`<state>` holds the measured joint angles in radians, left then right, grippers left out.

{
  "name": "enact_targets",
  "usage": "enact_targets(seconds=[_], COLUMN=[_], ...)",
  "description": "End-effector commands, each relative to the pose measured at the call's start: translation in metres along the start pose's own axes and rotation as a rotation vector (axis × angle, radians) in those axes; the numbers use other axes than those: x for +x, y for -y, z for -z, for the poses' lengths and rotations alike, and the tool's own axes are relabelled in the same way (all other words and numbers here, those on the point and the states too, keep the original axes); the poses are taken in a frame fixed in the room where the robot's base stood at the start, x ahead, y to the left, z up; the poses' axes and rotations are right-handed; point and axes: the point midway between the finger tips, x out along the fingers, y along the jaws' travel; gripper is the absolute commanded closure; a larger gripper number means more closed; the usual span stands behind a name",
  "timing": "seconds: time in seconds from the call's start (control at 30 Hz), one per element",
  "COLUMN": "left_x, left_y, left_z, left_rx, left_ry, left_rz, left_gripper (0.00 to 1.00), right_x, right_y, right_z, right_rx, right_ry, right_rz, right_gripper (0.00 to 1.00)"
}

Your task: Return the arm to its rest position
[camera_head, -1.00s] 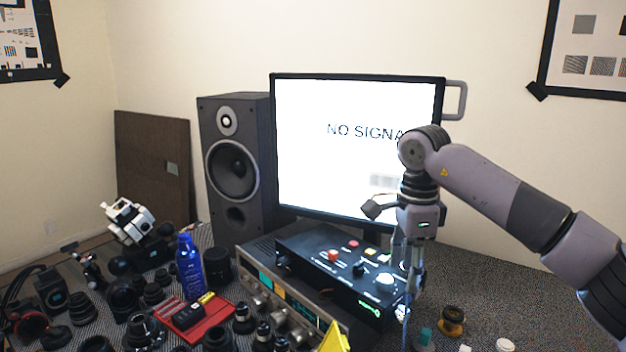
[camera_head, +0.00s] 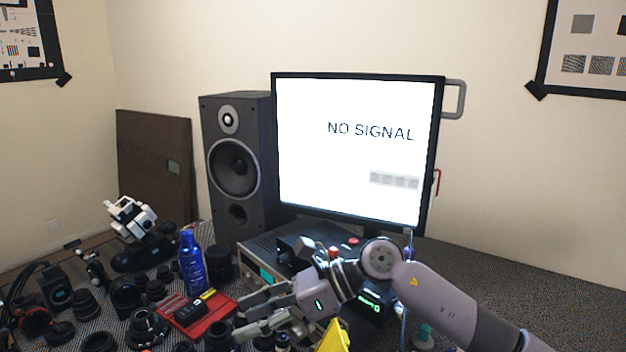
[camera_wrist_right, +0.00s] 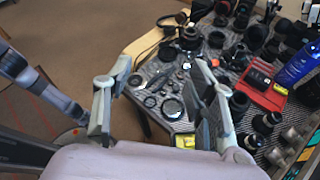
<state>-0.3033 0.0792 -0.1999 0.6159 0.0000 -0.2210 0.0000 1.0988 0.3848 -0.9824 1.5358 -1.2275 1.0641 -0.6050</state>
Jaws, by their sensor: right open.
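My right gripper (camera_head: 240,318) is in the lower middle of the head view, above the workbench and in front of the black control box (camera_head: 372,304). Its arm comes in from the lower right. Its two fingers point left and are apart. In the right wrist view the gripper (camera_wrist_right: 160,72) has its fingers spread with nothing between them, and lens parts show on the bench beyond. My left gripper does not show.
Several lenses, a red tray (camera_head: 211,313) and a blue bottle (camera_head: 191,262) crowd the bench's left. The speaker (camera_head: 234,165) and monitor (camera_head: 350,150) stand behind. A yellow object (camera_head: 335,338) is close to the gripper. The bench's right side is mostly clear.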

Motion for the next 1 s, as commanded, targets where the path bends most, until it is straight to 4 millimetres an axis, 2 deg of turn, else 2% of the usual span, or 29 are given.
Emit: enact_targets(seconds=[0.03, 0.07, 0.13, 0.2, 0.27, 0.37, 0.47, 0.57, 0.6, 0.73, 0.83, 0.87, 0.9, 1.0], left_x=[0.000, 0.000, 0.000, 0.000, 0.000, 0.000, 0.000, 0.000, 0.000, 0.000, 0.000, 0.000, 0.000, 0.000], left_y=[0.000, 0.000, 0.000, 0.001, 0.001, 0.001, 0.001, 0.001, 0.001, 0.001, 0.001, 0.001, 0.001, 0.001], left_z=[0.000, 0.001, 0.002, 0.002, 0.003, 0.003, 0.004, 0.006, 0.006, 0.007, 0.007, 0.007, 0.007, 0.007], left_rx=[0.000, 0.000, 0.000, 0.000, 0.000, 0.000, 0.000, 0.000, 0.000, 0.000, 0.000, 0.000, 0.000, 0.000], left_ry=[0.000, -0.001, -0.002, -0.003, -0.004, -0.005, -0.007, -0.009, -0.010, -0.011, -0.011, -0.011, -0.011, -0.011], left_rz=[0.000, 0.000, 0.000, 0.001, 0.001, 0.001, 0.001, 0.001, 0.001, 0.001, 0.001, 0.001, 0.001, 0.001], left_gripper=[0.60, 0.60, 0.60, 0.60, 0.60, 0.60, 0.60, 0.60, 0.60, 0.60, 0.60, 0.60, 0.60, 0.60], right_x=[0.012, 0.013, 0.008, -0.009, -0.029, -0.069, -0.108, -0.139, -0.147, -0.160, -0.159, -0.158, -0.155, -0.149], right_y=[-0.014, -0.019, -0.025, -0.023, -0.015, 0.007, 0.032, 0.050, 0.052, 0.043, 0.017, 0.007, -0.008, -0.045], right_z=[-0.016, -0.028, -0.053, -0.070, -0.075, -0.062, -0.020, 0.047, 0.077, 0.175, 0.248, 0.268, 0.291, 0.338], right_rx=[0.083, 0.137, 0.285, 0.450, 0.607, 0.891, 1.198, 1.515, 1.637, 2.006, 2.271, -2.282, -2.228, -2.109], right_ry=[0.163, 0.263, 0.492, 0.712, 0.893, 1.179, 1.440, 1.673, 1.753, 1.967, 2.093, -2.065, -1.971, -1.778], right_rz=[-0.031, -0.042, -0.063, -0.075, -0.078, -0.067, -0.032, 0.033, 0.063, 0.189, 0.315, -0.347, -0.377, -0.441], right_gripper=[0.49, 0.49, 0.49, 0.49, 0.49, 0.49, 0.49, 0.49, 0.49, 0.49, 0.49, 0.49, 0.49, 0.49])
